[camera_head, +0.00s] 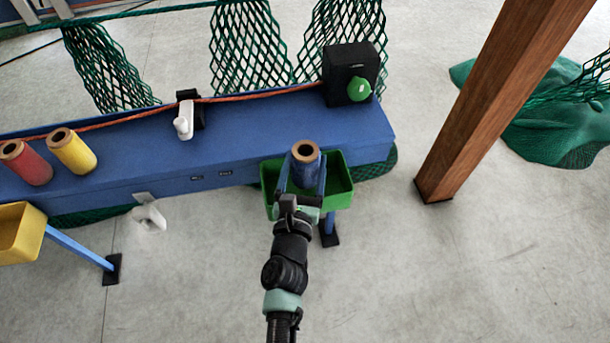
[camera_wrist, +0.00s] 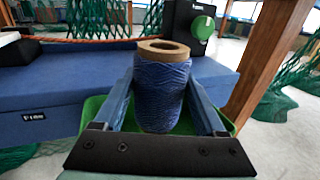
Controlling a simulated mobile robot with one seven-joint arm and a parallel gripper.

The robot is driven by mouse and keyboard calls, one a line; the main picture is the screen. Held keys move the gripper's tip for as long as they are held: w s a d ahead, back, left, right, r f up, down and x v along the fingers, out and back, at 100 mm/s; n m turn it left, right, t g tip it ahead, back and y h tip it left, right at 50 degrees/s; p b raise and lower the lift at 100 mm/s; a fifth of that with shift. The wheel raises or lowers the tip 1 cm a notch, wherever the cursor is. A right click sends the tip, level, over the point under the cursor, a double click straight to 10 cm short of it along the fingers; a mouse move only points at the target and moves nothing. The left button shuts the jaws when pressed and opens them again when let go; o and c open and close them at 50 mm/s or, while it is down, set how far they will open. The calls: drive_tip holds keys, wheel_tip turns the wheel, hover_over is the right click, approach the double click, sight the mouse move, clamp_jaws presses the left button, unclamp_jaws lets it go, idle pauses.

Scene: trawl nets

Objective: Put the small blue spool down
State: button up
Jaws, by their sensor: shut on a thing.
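The small blue spool (camera_head: 305,163) is upright, with a brown cardboard core showing at its top. My gripper (camera_head: 304,178) is shut on it, one blue finger on each side. In the wrist view the spool (camera_wrist: 162,90) stands between the two fingers of my gripper (camera_wrist: 163,98). The green tray (camera_head: 340,180) hangs at the front edge of the blue bench and lies below the spool. Its rim also shows in the wrist view (camera_wrist: 95,112). The spool's lower end is hidden by my gripper, so I cannot tell whether it touches the tray floor.
The blue bench (camera_head: 240,122) bears a red spool (camera_head: 27,162), a yellow spool (camera_head: 72,150), a white-handled tool (camera_head: 184,120) and a black box with a green knob (camera_head: 348,75). A yellow tray (camera_head: 20,230) hangs at left. A wooden post (camera_head: 490,100) stands at right.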

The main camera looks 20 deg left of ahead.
sight(303, 184)
drive_tip(key=shift+f+b, duration=0.4)
drive_tip(key=shift+f, duration=0.7)
drive_tip(key=shift+f+b, duration=0.45)
drive_tip(key=shift+b, duration=0.05)
drive_tip(key=shift+f, duration=0.2)
drive_tip(key=o, duration=1.4)
drive_tip(key=shift+r, duration=0.15)
